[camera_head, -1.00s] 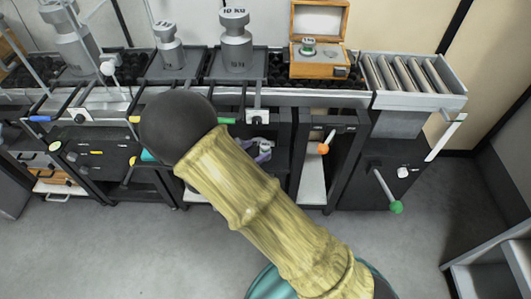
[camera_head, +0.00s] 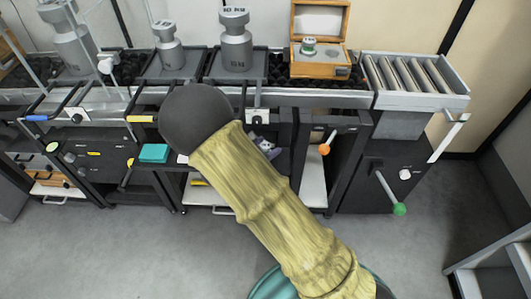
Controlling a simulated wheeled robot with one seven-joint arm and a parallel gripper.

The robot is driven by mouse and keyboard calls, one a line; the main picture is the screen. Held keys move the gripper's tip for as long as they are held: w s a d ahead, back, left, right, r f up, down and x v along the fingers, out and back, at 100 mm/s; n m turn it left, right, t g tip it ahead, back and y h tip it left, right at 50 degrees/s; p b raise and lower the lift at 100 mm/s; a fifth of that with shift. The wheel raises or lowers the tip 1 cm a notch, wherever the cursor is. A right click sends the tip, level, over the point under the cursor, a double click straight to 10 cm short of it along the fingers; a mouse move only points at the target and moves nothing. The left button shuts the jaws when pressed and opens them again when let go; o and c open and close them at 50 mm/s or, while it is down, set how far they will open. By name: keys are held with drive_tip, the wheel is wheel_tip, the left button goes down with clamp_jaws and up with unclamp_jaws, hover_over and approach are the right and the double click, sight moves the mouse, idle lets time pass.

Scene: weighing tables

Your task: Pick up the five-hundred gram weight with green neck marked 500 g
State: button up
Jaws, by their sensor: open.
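A small metal weight with a green neck (camera_head: 309,46) stands upright in an open wooden box (camera_head: 318,71) on the bench at the back right. Its marking is too small to read surely. The box lid is raised behind it. My yellow arm, with a dark round end, reaches up the middle of the view, to the left of the box and below it. My gripper does not show, and nothing blocks the view of the weight.
Large metal weights (camera_head: 236,47) (camera_head: 170,52) stand on trays left of the box. A roller conveyor (camera_head: 412,75) is at its right. Levers with orange (camera_head: 324,149) and green (camera_head: 399,209) knobs jut from the bench front. A teal block (camera_head: 154,153) lies lower left. Grey floor is clear at lower left.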

sight(265, 145)
clamp_jaws()
drive_tip(key=shift+r, duration=0.15)
drive_tip(key=shift+w+r, duration=0.1)
drive_tip(key=shift+r, duration=0.15)
wheel_tip(265, 145, up, 3)
drive_tip(key=shift+r+p, duration=0.15)
drive_tip(key=shift+p, duration=0.9)
drive_tip(key=s+a+p, duration=0.3)
drive_tip(key=s+a, duration=0.8)
drive_tip(key=s, duration=0.2)
drive_tip(key=shift+s+a+f, duration=0.3)
drive_tip(key=shift+s+a, duration=0.1)
